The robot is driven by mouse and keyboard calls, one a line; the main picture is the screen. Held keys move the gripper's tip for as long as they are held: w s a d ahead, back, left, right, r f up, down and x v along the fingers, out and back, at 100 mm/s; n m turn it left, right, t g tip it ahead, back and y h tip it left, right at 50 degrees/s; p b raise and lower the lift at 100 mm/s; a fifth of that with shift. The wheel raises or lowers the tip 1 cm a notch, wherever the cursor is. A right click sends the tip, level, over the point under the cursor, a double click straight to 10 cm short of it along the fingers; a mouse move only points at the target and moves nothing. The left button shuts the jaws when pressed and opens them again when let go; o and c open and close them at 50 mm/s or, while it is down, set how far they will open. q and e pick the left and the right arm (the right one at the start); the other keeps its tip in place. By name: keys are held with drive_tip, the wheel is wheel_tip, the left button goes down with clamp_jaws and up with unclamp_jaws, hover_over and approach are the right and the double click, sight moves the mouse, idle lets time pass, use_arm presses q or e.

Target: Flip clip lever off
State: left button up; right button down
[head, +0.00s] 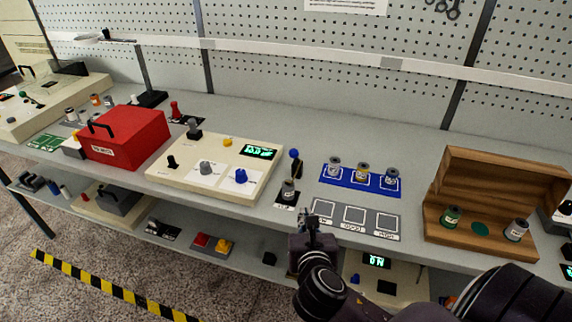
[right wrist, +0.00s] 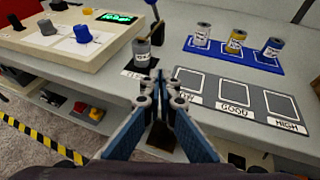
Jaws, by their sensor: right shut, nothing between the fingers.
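The clip lever (head: 295,163) is a thin dark stick with a blue ball on top, standing upright behind a grey labelled spool (head: 288,189) on a small dark base near the bench's front edge. In the right wrist view the lever (right wrist: 153,10) is cut off at the top, behind the spool (right wrist: 141,53). My right gripper (head: 313,226) is shut and empty, in front of the spool and slightly right of it, apart from the lever. Its fingertips (right wrist: 162,98) point toward the spool in the wrist view. My left gripper is not in view.
A white control panel (head: 208,168) with knobs stands to the left. A blue mat (head: 350,184) with several spools and a grey mat (head: 355,220) with labelled squares lie to the right. A wooden box (head: 490,190) is farther right. A lower shelf (head: 180,233) runs beneath.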

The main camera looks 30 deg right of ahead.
drive_tip(key=r+n, duration=0.1)
drive_tip(key=r, duration=0.1)
drive_tip(key=w+r+n+t, duration=0.1)
drive_tip(key=r+n, duration=0.1)
drive_tip(key=shift+w+r+h, duration=0.2)
drive_tip(key=shift+r+h, duration=0.05)
drive_tip(key=shift+h, duration=0.15)
drive_tip(key=p+x, duration=0.1)
drive_tip(key=x, duration=0.9)
drive_tip(key=shift+w+r, duration=0.1)
drive_tip(key=shift+w, duration=0.05)
drive_tip(key=shift+w+d+r+p, duration=0.2)
drive_tip(key=shift+w+r+p, duration=0.2)
drive_tip(key=shift+w, duration=0.4)
drive_tip(key=shift+w+d+r+p, duration=0.25)
drive_tip(key=shift+w+r, duration=0.25)
drive_tip(key=shift+w, duration=0.25)
drive_tip(key=shift+w, duration=0.1)
